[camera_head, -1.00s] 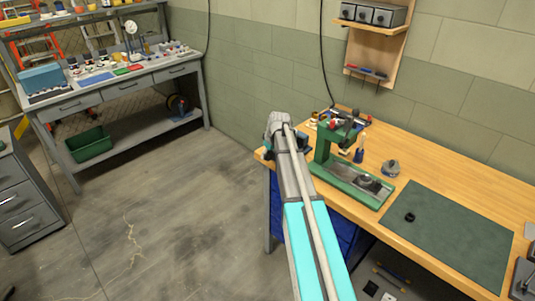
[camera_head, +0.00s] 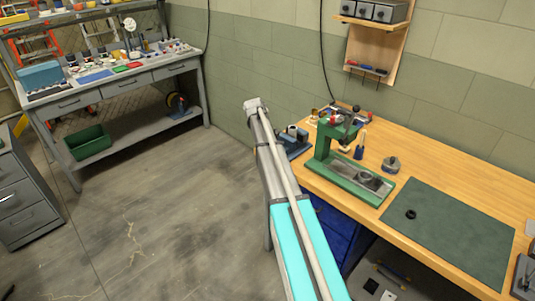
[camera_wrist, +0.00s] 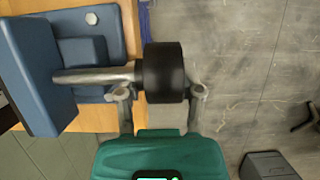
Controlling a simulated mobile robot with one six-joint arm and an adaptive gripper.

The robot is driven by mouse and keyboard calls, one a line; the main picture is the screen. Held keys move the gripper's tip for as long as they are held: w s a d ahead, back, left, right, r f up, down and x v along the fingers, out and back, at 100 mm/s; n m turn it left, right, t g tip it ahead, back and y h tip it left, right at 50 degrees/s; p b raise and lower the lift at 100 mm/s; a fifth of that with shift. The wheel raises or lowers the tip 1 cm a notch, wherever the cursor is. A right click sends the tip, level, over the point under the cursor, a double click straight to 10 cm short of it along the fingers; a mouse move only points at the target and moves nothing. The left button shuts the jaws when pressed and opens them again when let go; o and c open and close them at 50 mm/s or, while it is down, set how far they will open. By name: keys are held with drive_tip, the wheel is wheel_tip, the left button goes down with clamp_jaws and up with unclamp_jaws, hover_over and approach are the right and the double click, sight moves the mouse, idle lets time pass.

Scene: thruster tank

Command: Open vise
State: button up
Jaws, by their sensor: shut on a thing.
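The vise is blue. In the wrist view, its body (camera_wrist: 40,75) stands at the left on the wooden bench, with a steel screw rod (camera_wrist: 95,75) reaching right to a round black knob (camera_wrist: 163,62). My gripper (camera_wrist: 160,93) has one finger on each side of this knob and is shut on it. In the head view, the vise (camera_head: 294,142) sits at the bench's left end, partly behind my arm. My gripper cannot be made out there. The gap between the vise jaws is not clear in either view.
A green arbor press (camera_head: 340,170) stands close to the right of the vise on the wooden bench (camera_head: 440,155). A small round metal piece (camera_head: 391,164) and a dark green mat (camera_head: 455,230) lie farther right. Open floor (camera_head: 170,220) lies left of the bench.

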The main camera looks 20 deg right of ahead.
drive_tip(key=shift+s+a+g, duration=0.15)
drive_tip(key=shift+a+g, duration=0.15)
drive_tip(key=shift+a, duration=0.1)
drive_tip(key=o, duration=1)
drive_tip(key=shift+d, duration=0.1)
drive_tip(key=shift+d+r+t, duration=0.1)
drive_tip(key=shift+t, duration=0.3)
